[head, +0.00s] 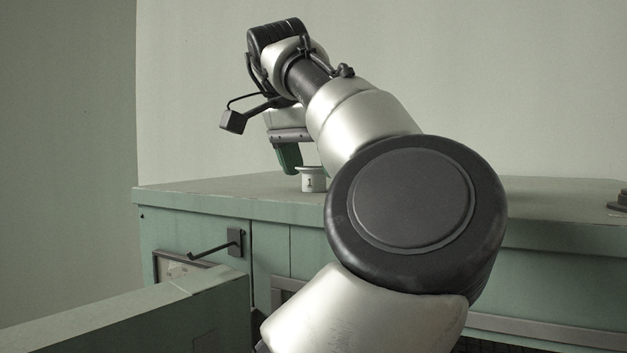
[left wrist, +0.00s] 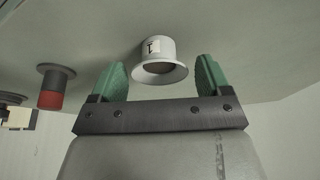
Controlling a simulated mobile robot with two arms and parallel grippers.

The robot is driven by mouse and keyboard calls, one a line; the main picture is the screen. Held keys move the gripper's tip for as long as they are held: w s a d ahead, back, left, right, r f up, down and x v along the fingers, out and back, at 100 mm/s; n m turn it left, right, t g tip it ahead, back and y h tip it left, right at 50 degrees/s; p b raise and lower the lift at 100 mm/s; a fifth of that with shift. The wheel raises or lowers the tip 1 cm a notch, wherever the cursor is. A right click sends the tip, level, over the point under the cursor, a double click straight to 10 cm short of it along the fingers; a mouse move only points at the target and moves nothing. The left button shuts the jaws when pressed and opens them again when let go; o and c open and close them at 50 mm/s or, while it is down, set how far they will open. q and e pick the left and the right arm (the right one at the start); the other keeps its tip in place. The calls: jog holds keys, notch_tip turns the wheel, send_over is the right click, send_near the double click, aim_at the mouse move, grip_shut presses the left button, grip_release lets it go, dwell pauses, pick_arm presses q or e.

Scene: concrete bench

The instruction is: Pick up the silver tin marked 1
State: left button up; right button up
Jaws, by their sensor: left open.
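The silver tin marked 1 (head: 313,181) stands upright on the bench top, a pale flared piece with a "1" label on its side. In the left wrist view the tin (left wrist: 156,65) shows between the tips of my two green fingers, with a gap on each side. My left gripper (left wrist: 162,66) is open and empty. In the head view one green finger of my left gripper (head: 289,160) shows just left of and above the tin; the other finger is hidden. My arm stands close to the tin's right side in this view. My right gripper is not in view.
The green bench top (head: 220,188) is clear left of the tin. A dark object (head: 621,200) sits at the far right edge. In the left wrist view a dark piece with a red end (left wrist: 52,87) stands left of the gripper. A handle (head: 220,246) juts from the bench front.

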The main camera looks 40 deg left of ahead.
pick_arm(q)
jog(key=shift+w+f, duration=0.45)
jog(key=shift+f, duration=0.15)
jog(key=shift+s, duration=0.2)
jog(key=c, duration=0.8)
jog(key=shift+w, duration=0.1)
jog(key=shift+c, duration=0.2)
jog(key=shift+w+r, duration=0.1)
